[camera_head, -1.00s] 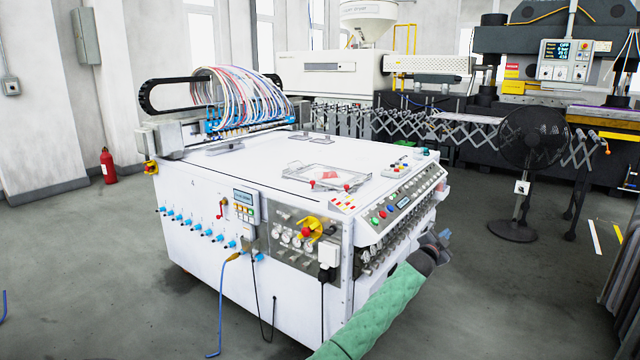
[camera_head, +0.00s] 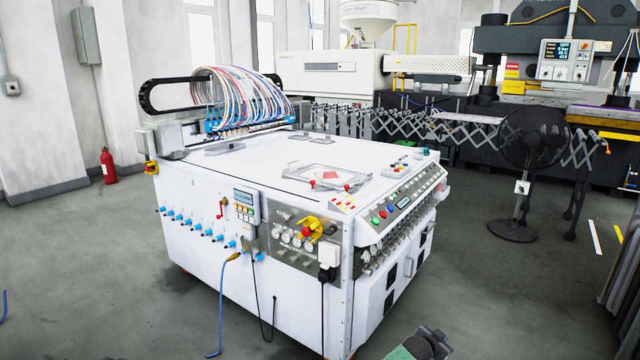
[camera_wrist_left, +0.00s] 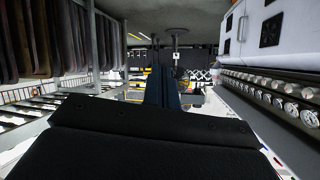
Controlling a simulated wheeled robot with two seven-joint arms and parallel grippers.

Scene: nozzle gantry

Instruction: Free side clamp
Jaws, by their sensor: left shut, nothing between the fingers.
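A metal frame (camera_head: 325,178) with a red diamond-marked plate and two small red-tipped parts on its near edge lies on the white machine's top (camera_head: 250,165). I cannot tell which part is the side clamp. My left arm, in a green sleeve, shows at the bottom edge in the head view, with its dark gripper end (camera_head: 430,343) low in front of the machine's right side, apart from the frame. In the left wrist view my left gripper (camera_wrist_left: 164,88) is shut and empty, its dark fingers together. My right gripper is out of view.
The machine's control panel (camera_head: 402,207) slopes along its right side. A black fan (camera_head: 533,140) stands on the floor at the right. Dark panels (camera_wrist_left: 40,40) hang at one side in the upside-down left wrist view. Bare floor (camera_head: 510,300) lies right of the machine.

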